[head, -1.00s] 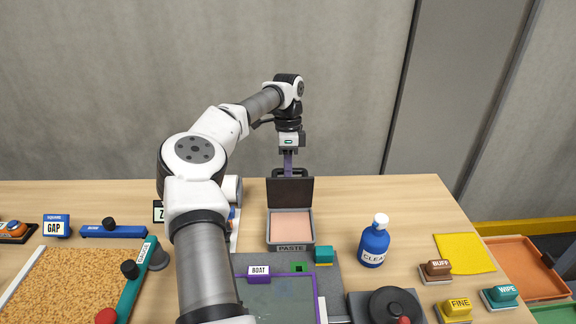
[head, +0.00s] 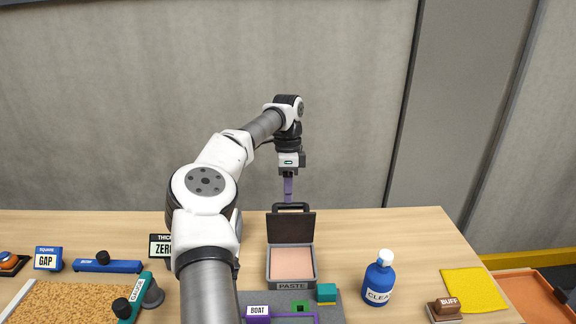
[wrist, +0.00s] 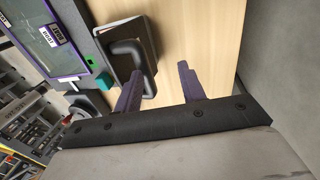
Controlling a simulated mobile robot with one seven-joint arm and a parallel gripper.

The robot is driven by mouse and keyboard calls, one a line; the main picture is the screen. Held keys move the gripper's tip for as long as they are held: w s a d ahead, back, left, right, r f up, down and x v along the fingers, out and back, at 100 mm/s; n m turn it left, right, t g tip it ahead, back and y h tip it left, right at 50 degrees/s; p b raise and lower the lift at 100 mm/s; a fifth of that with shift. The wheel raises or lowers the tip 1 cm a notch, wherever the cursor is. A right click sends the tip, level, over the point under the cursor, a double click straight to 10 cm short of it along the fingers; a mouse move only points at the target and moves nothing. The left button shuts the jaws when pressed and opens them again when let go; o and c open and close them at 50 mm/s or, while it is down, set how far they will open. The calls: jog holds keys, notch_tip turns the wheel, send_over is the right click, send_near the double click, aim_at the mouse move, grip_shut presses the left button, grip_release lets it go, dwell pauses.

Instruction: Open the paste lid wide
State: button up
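The paste box (head: 291,286) is a grey open tray of pinkish paste on the table. Its dark lid (head: 291,228) stands raised at the back, roughly upright, with a black loop handle (head: 291,206) at its top edge. My gripper (head: 289,200) points down just above the handle. In the wrist view my gripper (wrist: 158,76) shows two purple fingers wide apart with nothing between them. The handle (wrist: 148,75) is next to the left finger, which partly overlaps it in the picture; I cannot tell whether they touch.
A blue bottle (head: 379,280) stands right of the box. A teal block (head: 326,292) and a BOAT label (head: 258,311) are in front. A ZERO sign (head: 160,248) is to the left. Bare table (head: 400,226) lies behind and right; a grey wall (head: 345,120) stands beyond.

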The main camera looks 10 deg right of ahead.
notch_tip(320, 180, up, 10)
jog(key=w+p, duration=0.1)
jog(key=shift+w+d+p, duration=0.25)
jog(key=shift+w+p, duration=0.1)
dwell(0.3)
